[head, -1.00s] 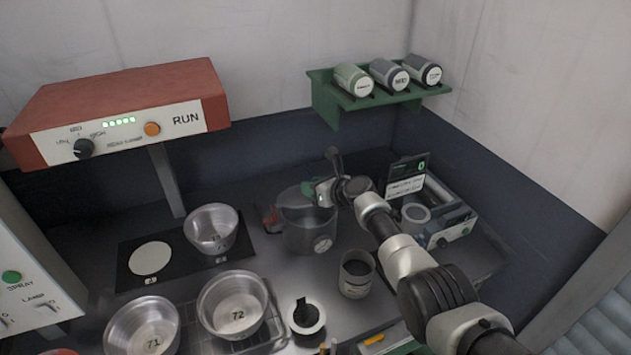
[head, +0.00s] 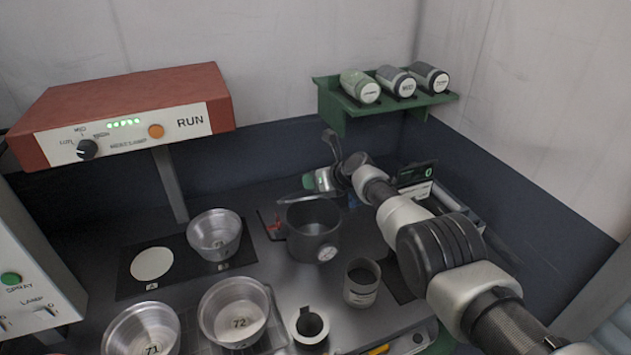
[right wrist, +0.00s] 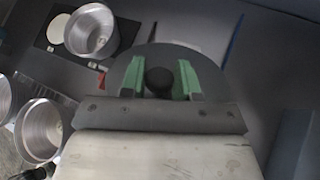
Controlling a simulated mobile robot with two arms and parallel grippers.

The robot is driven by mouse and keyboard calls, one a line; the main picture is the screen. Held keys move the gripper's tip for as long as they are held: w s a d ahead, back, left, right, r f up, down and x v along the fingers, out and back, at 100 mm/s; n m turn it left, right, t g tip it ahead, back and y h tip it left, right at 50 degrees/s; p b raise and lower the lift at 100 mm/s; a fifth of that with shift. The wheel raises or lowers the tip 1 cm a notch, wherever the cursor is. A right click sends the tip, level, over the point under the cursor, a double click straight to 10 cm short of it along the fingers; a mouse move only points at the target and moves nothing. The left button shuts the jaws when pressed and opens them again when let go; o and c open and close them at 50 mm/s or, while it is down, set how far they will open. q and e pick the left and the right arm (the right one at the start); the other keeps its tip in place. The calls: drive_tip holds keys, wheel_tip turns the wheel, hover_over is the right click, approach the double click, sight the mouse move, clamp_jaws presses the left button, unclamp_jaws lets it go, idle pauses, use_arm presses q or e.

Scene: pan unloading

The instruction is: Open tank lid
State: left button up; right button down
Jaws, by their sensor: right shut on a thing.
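The tank (head: 313,240) is a dark grey pot with a round gauge on its front and a red part at its left. Its mouth shows open in the head view. My right gripper (head: 316,181) is behind and just above the tank's far rim. Its green fingers (right wrist: 160,76) are shut on the black knob of the lid (right wrist: 122,72), a dark grey disc in the right wrist view. In the head view the lid (head: 291,198) shows only as a thin edge behind the mouth. My left gripper is not in view.
A metal pan (head: 214,240) stands on a black mat left of the tank. Pans 71 (head: 141,318) and 72 (head: 233,300) are in front. A grey cup (head: 361,288) stands front right. A green shelf (head: 335,115) holds several jars. My right arm covers part of the device at right.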

drive_tip(key=c, duration=0.9)
unclamp_jaws()
drive_tip(key=shift+d, duration=0.1)
drive_tip(key=shift+s+d+r+p, duration=0.2)
drive_tip(key=shift+d+r+p, duration=0.2)
drive_tip(key=shift+p+v, duration=0.35)
drive_tip(key=shift+v, duration=4.4)
drive_tip(key=shift+s+a, duration=0.1)
drive_tip(key=shift+s, duration=0.1)
drive_tip(key=shift+f, duration=0.15)
